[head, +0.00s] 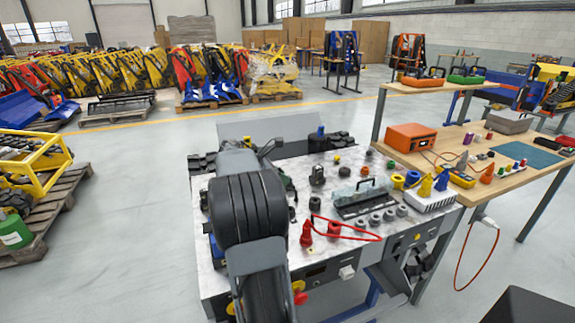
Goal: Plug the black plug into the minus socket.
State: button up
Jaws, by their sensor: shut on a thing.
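My arm rises from the bottom and covers the left part of the workbench (215,282). My gripper's jaws are hidden behind my arm, and so is anything between them. Small dark parts show at the arm's right edge, but I cannot tell what they are. I cannot make out the black plug. A dark round socket-like part (315,203) stands on the bench right of my arm, with a red one (333,229) nearer the front. I cannot read any minus mark. A red plug (306,235) stands beside the red part, and a red cable (362,239) loops to the right.
A grey plate with a handle (362,199) lies mid-bench among several small round parts. A white block with blue and yellow plugs (430,201) is at the right. A wooden table (515,178) with an orange box (410,137) adjoins. Left floor is clear up to a pallet (60,205).

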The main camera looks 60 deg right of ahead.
jog(key=shift+s+d+f+m+p, duration=0.2)
jog(key=shift+s+d+p, duration=0.15)
jog(key=shift+s, duration=0.35)
jog(key=shift+s+d+f+m+p, duration=0.1)
jog(key=shift+s+d+f+p, duration=0.2)
jog(key=shift+s, duration=0.35)
jog(key=shift+r+p, duration=0.2)
jog(key=shift+p, duration=0.3)
jog(key=shift+f+b, duration=1.6)
jog(key=shift+f, duration=1.4)
jog(key=shift+p, duration=1)
jog(key=shift+f, duration=0.3)
